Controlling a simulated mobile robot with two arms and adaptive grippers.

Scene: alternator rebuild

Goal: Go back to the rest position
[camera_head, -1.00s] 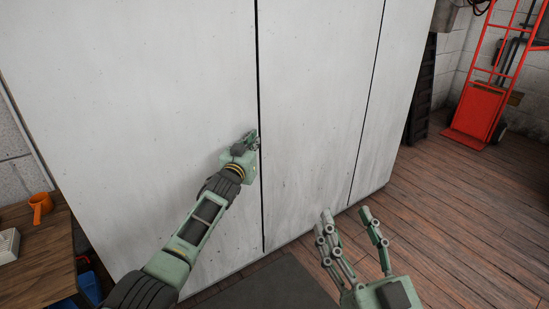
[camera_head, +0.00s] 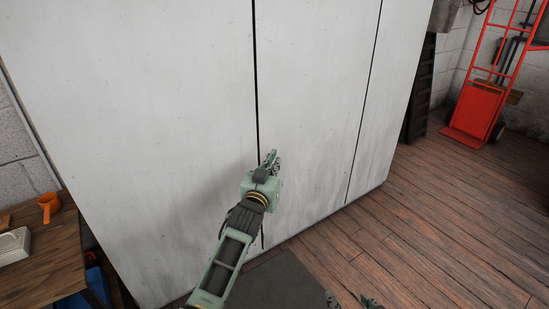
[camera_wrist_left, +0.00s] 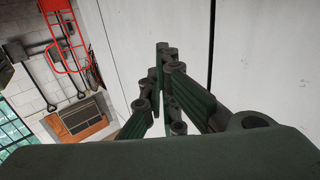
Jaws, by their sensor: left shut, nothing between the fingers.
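My left gripper (camera_head: 271,160) is shut and empty in front of the white cabinet (camera_head: 160,130), close to the dark vertical gap between its doors. The left wrist view also shows its closed fingers (camera_wrist_left: 165,75), with the white panel (camera_wrist_left: 180,20) behind and to the right. Whether the fingers touch the panel I cannot tell. Of my right gripper (camera_head: 350,301), only the fingertips show at the bottom edge of the head view, standing apart from each other. The rest of it is out of frame.
A red hand truck (camera_head: 480,100) stands at the back right. The wooden floor (camera_head: 430,220) at the right is clear. A dark mat (camera_head: 285,285) lies below.

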